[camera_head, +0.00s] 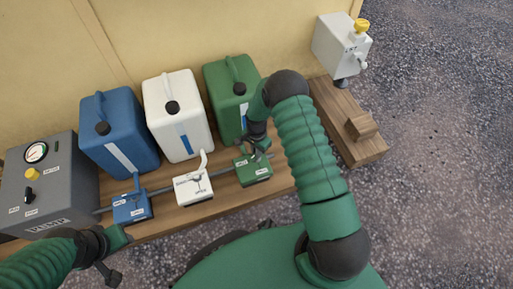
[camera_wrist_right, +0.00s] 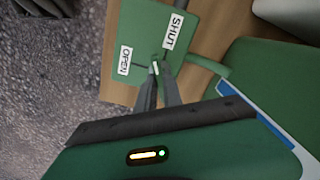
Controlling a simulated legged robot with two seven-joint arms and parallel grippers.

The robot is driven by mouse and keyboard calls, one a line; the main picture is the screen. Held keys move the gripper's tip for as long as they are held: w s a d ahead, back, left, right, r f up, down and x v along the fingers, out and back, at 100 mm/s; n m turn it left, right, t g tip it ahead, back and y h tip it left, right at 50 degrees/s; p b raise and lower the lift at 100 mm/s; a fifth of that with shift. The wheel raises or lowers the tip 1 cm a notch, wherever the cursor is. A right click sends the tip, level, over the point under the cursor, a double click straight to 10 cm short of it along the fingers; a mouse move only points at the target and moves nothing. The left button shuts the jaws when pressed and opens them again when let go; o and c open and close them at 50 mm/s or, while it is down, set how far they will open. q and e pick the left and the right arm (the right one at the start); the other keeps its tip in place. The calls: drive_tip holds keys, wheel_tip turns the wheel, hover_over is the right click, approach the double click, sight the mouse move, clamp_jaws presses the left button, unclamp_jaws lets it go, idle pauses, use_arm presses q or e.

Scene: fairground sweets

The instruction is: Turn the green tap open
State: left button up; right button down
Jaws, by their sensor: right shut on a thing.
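The green tap (camera_head: 253,171) is a green block on the wooden bench, in front of the green canister (camera_head: 229,84). The wrist view shows the block (camera_wrist_right: 146,28) from above, with a SHUT label (camera_wrist_right: 174,30) and an OPEN label (camera_wrist_right: 125,61). My right gripper (camera_head: 258,150) is over the tap. In the wrist view its fingers (camera_wrist_right: 159,80) are shut on the tap's small handle (camera_wrist_right: 156,66), between the two labels. The fingers hide part of the handle, so its exact angle is unclear. My left gripper (camera_head: 108,272) is at the lower left, away from the tap; its jaws are unclear.
A blue tap (camera_head: 131,208) and a white tap (camera_head: 192,188) stand left of the green one, along a grey pipe. Blue (camera_head: 118,135) and white (camera_head: 178,115) canisters stand behind. A grey pump box (camera_head: 55,185) is at left. A white box with a yellow knob (camera_head: 341,45) is at upper right.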

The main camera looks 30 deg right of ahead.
drive_tip(key=n+p, duration=0.2)
drive_tip(key=shift+r+n, duration=0.15)
drive_tip(key=shift+n, duration=0.25)
drive_tip(key=n+p, duration=0.1)
drive_tip(key=n, duration=0.1)
drive_tip(key=shift+n, duration=0.4)
drive_tip(key=n+p, duration=0.1)
drive_tip(key=n, duration=0.2)
drive_tip(key=shift+p, duration=0.4)
drive_tip(key=shift+n+p, duration=0.4)
drive_tip(key=shift+n, duration=1.2)
drive_tip(key=shift+f, duration=0.2)
drive_tip(key=c, duration=1.5)
unclamp_jaws()
